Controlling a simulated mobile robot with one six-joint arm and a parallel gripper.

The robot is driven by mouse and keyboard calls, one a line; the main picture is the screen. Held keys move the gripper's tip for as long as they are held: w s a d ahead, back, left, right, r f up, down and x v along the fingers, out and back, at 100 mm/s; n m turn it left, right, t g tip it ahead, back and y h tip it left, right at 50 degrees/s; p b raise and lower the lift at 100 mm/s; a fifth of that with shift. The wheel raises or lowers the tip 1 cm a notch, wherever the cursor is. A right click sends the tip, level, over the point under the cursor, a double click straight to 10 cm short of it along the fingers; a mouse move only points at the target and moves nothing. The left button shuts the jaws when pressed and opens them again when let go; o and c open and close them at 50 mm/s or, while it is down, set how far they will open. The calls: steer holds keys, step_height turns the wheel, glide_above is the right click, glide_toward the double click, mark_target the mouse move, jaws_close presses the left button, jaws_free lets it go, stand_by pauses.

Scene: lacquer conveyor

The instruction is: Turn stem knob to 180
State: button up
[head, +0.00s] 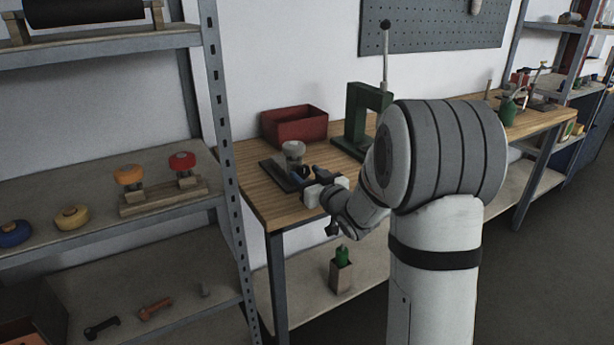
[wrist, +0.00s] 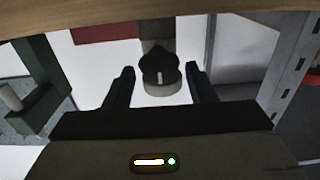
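The stem knob (wrist: 160,66) is black with a short white mark and sits on a pale round collar (wrist: 161,90) in the wrist view. The mark looks about upright in that picture. My gripper (wrist: 160,70) is open, with one dark finger on each side of the knob and a visible gap at both sides. In the head view my gripper (head: 305,175) is at the front of a small fixture with a pale grey round top (head: 293,149) on a dark base plate (head: 273,171). The knob cannot be clearly made out there.
A red bin (head: 294,127) and a green press frame (head: 353,120) stand behind the fixture on the wooden bench (head: 245,165). A metal shelf (head: 85,235) with coloured knobs is at the left. A green bottle (head: 508,110) stands farther right.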

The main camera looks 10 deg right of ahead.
steer(key=c, duration=0.8)
steer(key=shift+o, duration=0.2)
steer(key=shift+a, duration=0.1)
